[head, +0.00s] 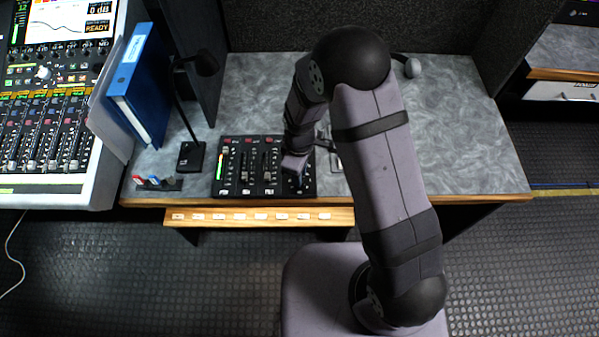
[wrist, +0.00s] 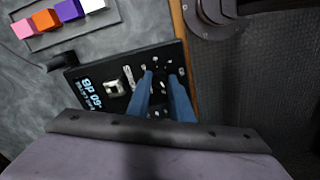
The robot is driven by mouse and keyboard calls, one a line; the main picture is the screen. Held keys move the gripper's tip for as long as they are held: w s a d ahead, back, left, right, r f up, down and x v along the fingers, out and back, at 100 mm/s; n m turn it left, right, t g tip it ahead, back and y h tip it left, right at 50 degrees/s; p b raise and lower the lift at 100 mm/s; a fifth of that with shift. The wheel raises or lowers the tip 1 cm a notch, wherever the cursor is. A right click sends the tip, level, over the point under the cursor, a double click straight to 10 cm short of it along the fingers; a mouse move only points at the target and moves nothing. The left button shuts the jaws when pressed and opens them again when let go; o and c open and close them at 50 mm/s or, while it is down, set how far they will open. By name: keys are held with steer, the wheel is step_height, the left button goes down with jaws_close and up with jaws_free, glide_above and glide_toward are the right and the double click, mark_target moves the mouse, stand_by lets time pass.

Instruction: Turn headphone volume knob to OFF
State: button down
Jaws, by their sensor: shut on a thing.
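A black control panel (head: 246,190) with faders and small controls lies at the front of the grey desk. My gripper (head: 295,178) reaches down onto the panel's right end in the head view. In the wrist view, the two blue fingers of my gripper (wrist: 162,77) point down at the same panel (wrist: 83,72), close together with a narrow gap. They are shut on a small control, taken to be the headphone volume knob. The fingers and arm hide the knob, so its pointer and any OFF mark cannot be read.
A large mixing console (head: 45,130) is at far left. A small rack of coloured blocks (wrist: 60,32) shows in the wrist view. The desk's right side is clear.

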steer(key=shift+n, duration=2.2)
steer(key=c, duration=1.6)
jaws_free()
steer(key=shift+r, duration=0.1)
steer(key=shift+r+b, duration=0.5)
steer(key=shift+r, duration=3.1)
